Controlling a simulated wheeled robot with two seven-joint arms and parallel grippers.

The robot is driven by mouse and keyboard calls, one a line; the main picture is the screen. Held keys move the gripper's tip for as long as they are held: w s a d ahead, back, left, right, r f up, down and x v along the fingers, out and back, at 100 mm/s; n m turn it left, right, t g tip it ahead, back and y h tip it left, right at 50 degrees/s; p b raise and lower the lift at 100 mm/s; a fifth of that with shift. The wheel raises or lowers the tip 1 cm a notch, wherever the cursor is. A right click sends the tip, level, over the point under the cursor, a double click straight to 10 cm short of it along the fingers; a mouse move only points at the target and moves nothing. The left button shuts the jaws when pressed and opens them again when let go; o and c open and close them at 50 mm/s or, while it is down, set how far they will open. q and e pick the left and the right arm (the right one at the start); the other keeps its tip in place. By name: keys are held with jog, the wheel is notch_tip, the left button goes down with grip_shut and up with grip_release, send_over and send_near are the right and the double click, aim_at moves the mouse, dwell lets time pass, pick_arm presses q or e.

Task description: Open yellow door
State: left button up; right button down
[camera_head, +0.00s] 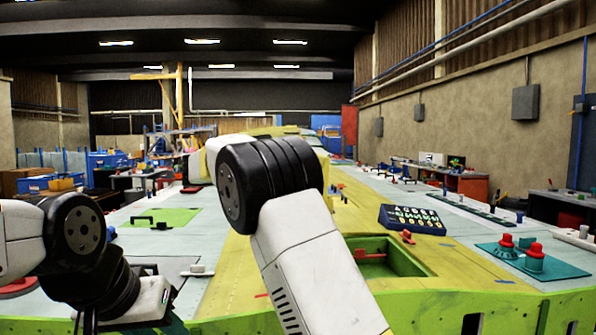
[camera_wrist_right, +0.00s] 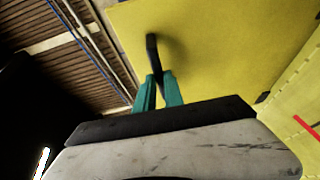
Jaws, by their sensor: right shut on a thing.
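The yellow door (camera_wrist_right: 225,50) fills the upper right of the right wrist view, with the ceiling past its left edge. It stands at an angle to the yellow surface at the right. A black handle (camera_wrist_right: 152,55) sticks out from the door. My right gripper (camera_wrist_right: 158,82) has its green fingers shut on this handle. In the head view my right forearm and black wrist cover the middle, and the right gripper is hidden. My left arm is at the lower left of the head view; its gripper's fingers cannot be made out.
A green-walled recess (camera_head: 405,262) lies open in the yellow panel right of my right arm. A dark blue button box (camera_head: 412,219) and a teal block with red knobs (camera_head: 530,258) stand on the right. A green mat (camera_head: 165,218) lies at left.

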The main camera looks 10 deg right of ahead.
jog(key=shift+a+f, duration=0.3)
jog(key=shift+a, duration=0.25)
jog(key=c, duration=1.4)
grip_release()
jog(key=shift+r, duration=0.15)
jog(key=shift+c, duration=0.2)
jog(key=v, duration=0.7)
jog(key=shift+a, duration=0.35)
jog(key=shift+s, duration=0.1)
